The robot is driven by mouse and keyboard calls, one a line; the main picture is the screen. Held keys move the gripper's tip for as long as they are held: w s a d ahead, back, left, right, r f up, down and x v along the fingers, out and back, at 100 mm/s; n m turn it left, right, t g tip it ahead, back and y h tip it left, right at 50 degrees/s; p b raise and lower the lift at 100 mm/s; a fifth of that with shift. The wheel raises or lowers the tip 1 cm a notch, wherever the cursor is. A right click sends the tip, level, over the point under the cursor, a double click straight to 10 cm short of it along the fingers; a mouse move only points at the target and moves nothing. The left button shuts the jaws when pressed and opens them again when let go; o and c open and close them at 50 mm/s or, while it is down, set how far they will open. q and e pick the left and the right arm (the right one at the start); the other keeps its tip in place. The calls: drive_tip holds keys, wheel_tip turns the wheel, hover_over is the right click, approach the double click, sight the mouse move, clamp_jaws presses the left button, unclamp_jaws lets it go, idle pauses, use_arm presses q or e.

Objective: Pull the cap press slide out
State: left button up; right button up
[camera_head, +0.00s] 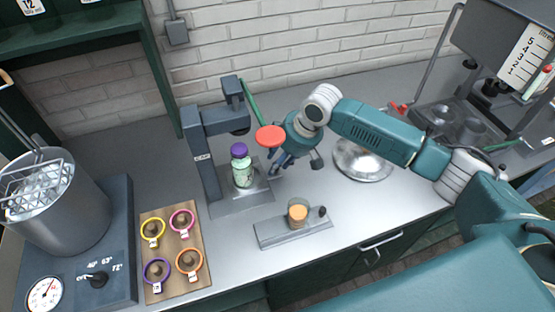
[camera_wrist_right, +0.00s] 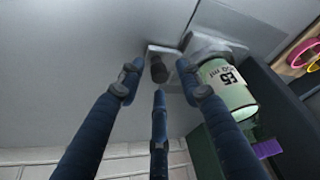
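The dark grey cap press (camera_head: 203,160) stands on the counter, left of centre in the head view. A green-labelled bottle (camera_head: 243,172) with a purple cap stands under its head, on the plate at the press base. The bottle also shows in the right wrist view (camera_wrist_right: 226,88). There the slide (camera_wrist_right: 166,52) carries a dark knob (camera_wrist_right: 158,70). My right gripper (camera_head: 279,166) is just right of the bottle. Its fingers (camera_wrist_right: 160,82) are spread around the knob's line, with no clear contact visible. My left gripper is not in view.
A red round knob (camera_head: 270,137) on a green lever is close to my right gripper. A grey block with an orange-topped jar (camera_head: 298,214) lies in front. A metal bowl (camera_head: 362,160) is to the right, and a board with coloured rings (camera_head: 172,248) to the left.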

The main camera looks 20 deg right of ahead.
drive_tip(key=shift+f, duration=0.15)
drive_tip(key=shift+c, duration=0.2)
clamp_jaws()
drive_tip(key=shift+w, duration=0.2)
